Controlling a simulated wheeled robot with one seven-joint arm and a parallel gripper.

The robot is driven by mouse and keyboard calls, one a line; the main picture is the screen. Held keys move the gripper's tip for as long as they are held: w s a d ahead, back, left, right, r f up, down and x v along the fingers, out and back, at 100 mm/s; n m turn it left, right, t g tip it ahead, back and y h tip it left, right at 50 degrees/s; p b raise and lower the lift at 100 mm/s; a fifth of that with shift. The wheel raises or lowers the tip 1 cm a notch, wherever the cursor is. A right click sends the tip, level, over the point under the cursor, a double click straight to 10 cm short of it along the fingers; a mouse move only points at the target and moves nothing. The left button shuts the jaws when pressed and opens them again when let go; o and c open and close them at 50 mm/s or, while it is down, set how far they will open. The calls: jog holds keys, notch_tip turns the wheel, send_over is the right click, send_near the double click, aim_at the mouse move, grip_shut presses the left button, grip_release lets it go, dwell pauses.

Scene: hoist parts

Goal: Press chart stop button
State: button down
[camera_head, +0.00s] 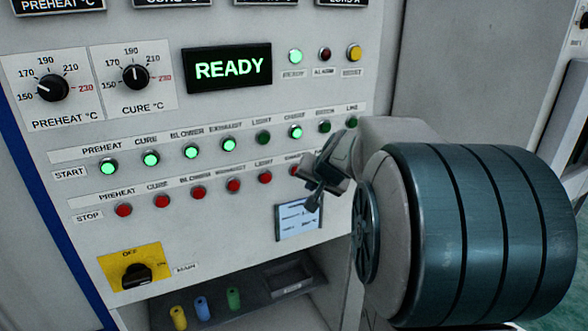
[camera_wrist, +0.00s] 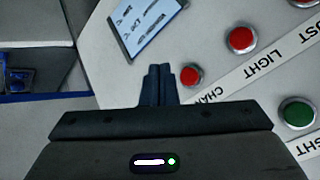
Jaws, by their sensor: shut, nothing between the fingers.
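The red chart stop button (camera_head: 295,170) is in the stop row of the panel, right of the light stop button (camera_head: 265,177), at the edge of my gripper. In the wrist view the chart stop button (camera_wrist: 191,75) is just right of my gripper (camera_wrist: 158,70), whose fingers are shut and empty. Its label (camera_wrist: 207,94) is partly hidden by the gripper body. In the head view my gripper (camera_head: 314,197) is in front of the panel and hides the stop buttons further right. I cannot tell the gap between the fingertips and the panel.
The start row above has a lit green chart button (camera_head: 296,132). A screen (camera_head: 228,68) reads READY. A small white-blue display (camera_head: 298,220) is below the gripper. In the wrist view the light stop button (camera_wrist: 241,40) is right of the chart one. A yellow main switch (camera_head: 136,271) is lower left.

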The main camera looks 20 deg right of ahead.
jog(key=shift+w+a, duration=0.1)
jog(key=shift+w, duration=2.05)
jog(key=shift+w, duration=0.15)
jog(key=shift+w, duration=0.3)
jog(key=shift+w, duration=0.45)
dwell(0.9)
jog(key=shift+s, duration=0.9)
jog(key=shift+b, duration=0.3)
jog(key=shift+s+b, duration=1)
jog(key=shift+s, duration=1.5)
